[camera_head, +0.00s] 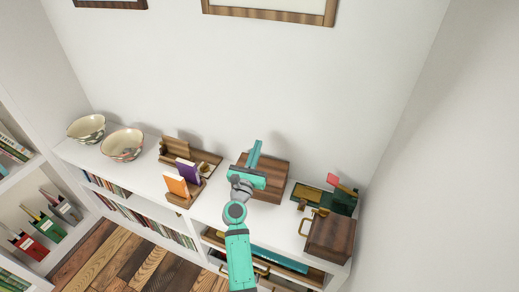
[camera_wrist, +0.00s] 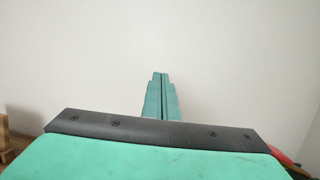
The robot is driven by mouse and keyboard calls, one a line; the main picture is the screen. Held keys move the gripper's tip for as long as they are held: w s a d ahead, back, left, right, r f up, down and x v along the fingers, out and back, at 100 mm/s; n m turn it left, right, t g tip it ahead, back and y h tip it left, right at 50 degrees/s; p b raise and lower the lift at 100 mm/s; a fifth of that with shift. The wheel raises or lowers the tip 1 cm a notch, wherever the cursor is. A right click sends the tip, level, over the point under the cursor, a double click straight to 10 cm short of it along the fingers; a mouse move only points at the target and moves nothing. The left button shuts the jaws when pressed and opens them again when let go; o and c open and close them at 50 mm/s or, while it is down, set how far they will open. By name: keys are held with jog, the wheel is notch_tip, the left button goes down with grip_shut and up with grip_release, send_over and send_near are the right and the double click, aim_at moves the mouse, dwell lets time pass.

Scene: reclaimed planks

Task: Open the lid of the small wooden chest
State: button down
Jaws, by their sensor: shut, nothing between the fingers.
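A brown wooden box (camera_head: 274,184), which looks like the small chest, sits on the white shelf top against the back wall. Its lid looks down, though my gripper and arm hide part of it. My gripper (camera_head: 257,146) is in front of and over this box, with its fingers pointing toward the wall. In the wrist view my gripper (camera_wrist: 160,76) has its two teal fingers together and empty, with only plain wall beyond them. The box does not clearly show in the wrist view. I cannot tell whether my gripper touches it.
Another dark wooden box (camera_head: 330,238) with brass-coloured handles stands at the right front. A green holder (camera_head: 343,201) is behind it. A white wall closes the right side.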

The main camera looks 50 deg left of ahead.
jog(key=shift+w+d, duration=0.25)
dwell(0.4)
